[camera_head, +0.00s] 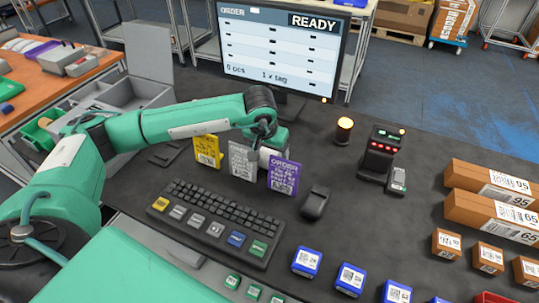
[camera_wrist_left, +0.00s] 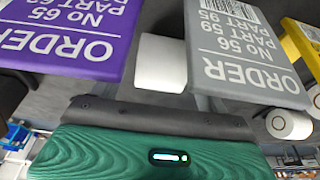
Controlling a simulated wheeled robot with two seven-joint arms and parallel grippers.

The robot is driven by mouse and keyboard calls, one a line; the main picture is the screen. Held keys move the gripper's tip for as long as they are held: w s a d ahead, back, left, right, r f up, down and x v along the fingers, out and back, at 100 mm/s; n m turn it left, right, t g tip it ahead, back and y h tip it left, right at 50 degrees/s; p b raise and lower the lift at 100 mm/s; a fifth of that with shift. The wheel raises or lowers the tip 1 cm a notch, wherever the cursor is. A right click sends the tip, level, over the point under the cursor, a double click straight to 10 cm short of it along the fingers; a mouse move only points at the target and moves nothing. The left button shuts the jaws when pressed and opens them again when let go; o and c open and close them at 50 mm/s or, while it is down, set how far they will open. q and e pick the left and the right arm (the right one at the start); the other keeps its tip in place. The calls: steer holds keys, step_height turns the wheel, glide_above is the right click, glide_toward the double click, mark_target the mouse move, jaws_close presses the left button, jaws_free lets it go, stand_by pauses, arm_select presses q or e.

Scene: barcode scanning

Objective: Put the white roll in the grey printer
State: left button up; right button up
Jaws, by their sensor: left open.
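A white roll (camera_head: 267,157) is partly hidden behind the grey and purple order cards on the dark table. In the left wrist view the white roll (camera_wrist_left: 162,64) shows between the purple card and the grey card. My left gripper (camera_head: 264,142) is open and hangs close to this roll, behind the cards; whether it touches the roll is hard to tell. Another white roll (camera_wrist_left: 288,124) shows at the right of the left wrist view. A grey unit with a raised lid (camera_head: 150,62), apparently the printer, stands at the left, partly hidden by my left arm. My right gripper is not in view.
The yellow card (camera_head: 207,150), grey card (camera_head: 242,161) and purple card (camera_head: 284,176) stand near the roll. A keyboard (camera_head: 215,222) lies in front, a black mouse (camera_head: 315,202) to the right. The monitor (camera_head: 282,45) stands behind. Boxes (camera_head: 490,215) fill the right side.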

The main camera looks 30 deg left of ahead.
arm_select(q)
steer(key=shift+w+f, duration=0.1)
steer(key=shift+f, duration=0.45)
steer(key=c, duration=1.2)
steer(key=shift+r, duration=0.1)
steer(key=shift+c, duration=0.2)
